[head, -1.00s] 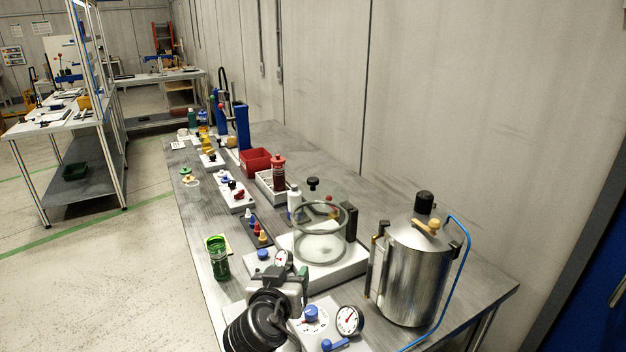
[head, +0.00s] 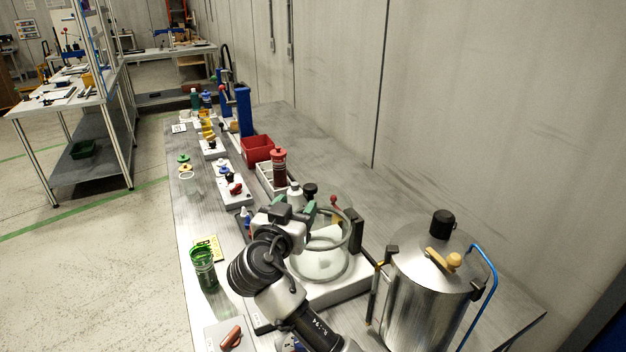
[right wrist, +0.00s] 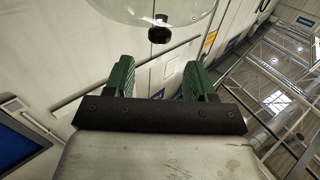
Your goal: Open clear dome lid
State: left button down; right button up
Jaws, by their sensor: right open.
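The clear dome lid (head: 322,252) sits on a pale base (head: 340,290) on the bench in the head view. A round rim shows around it, partly hidden by my right arm. My left gripper is not in view.
A steel drum (head: 430,295) with a black cap and blue hose stands right of the dome. A green jar (head: 204,270) stands at the left bench edge. A red bin (head: 257,149) and a dark red bottle (head: 279,167) are farther back. The bench by the wall is clear.

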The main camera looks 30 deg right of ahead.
aim_at(309, 188)
jog(key=x, duration=0.1)
jog(key=p+x, duration=0.1)
jog(key=x, duration=0.3)
jog(key=shift+r+p, duration=0.25)
jog(key=shift+p, duration=0.15)
jog(key=x, duration=0.3)
jog(key=shift+f+p, duration=0.2)
jog(key=shift+p, duration=0.2)
jog(key=shift+w+d, duration=0.1)
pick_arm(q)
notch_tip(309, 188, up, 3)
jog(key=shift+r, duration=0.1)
pick_arm(e)
jog(key=shift+c, duration=0.9)
grip_shut()
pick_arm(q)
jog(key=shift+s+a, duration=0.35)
pick_arm(e)
jog(key=shift+w, duration=0.1)
